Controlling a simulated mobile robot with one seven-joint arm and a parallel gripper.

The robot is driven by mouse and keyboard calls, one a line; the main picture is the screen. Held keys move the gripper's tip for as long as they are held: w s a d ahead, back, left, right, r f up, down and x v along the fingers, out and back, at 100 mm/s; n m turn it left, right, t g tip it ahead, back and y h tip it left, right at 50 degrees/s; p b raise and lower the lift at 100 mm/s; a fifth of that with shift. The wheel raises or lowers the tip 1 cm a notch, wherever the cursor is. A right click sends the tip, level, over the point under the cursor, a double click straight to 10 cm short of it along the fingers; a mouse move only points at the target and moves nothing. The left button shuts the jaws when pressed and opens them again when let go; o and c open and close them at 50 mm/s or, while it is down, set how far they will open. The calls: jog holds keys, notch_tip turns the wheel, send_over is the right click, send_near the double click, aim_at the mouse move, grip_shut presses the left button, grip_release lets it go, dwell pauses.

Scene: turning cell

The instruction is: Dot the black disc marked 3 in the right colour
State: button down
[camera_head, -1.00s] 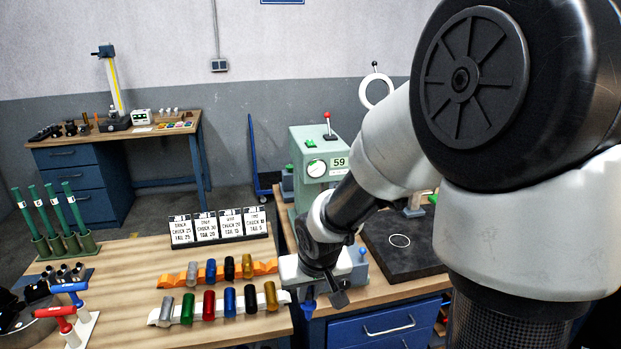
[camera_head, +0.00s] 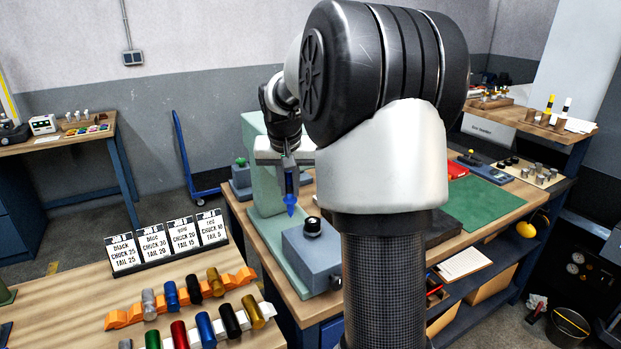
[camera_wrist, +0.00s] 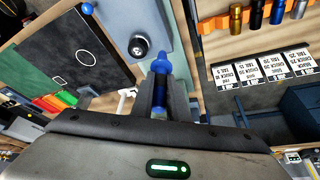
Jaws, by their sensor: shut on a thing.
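My gripper (camera_head: 288,165) is shut on a blue pen-like marker (camera_head: 290,190), which hangs tip down beside the pale green machine. The marker's blue end (camera_wrist: 160,66) also shows between the fingers in the wrist view. A black round piece (camera_head: 312,226) sits on top of a blue-grey block (camera_head: 308,256), to the right of and below the marker tip in the head view. It shows in the wrist view (camera_wrist: 139,46) with a shiny centre, apart from the marker. I cannot read any number on it.
Printed cards (camera_head: 169,241) stand on the left bench behind coloured cylinders on an orange rack (camera_head: 118,318) and a white rack. The pale green machine (camera_head: 255,150) is close to my gripper. Small black and grey pieces lie on a tray (camera_head: 535,180) at right. My arm hides the bench middle.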

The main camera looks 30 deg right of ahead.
jog(key=d+r+m+b, duration=0.1)
jog(key=d+r+m, duration=0.15)
jog(key=d, duration=0.45)
jog(key=shift+n, duration=0.25)
jog(key=shift+a+f+b, duration=0.15)
jog(key=shift+f+b, duration=1.15)
jog(key=shift+a+f+b, duration=0.1)
jog(key=shift+f+b, duration=1.15)
jog(key=shift+s+f, duration=0.1)
jog(key=shift+f, duration=0.45)
notch_tip(320, 180, up, 7)
jog(key=p, duration=0.5)
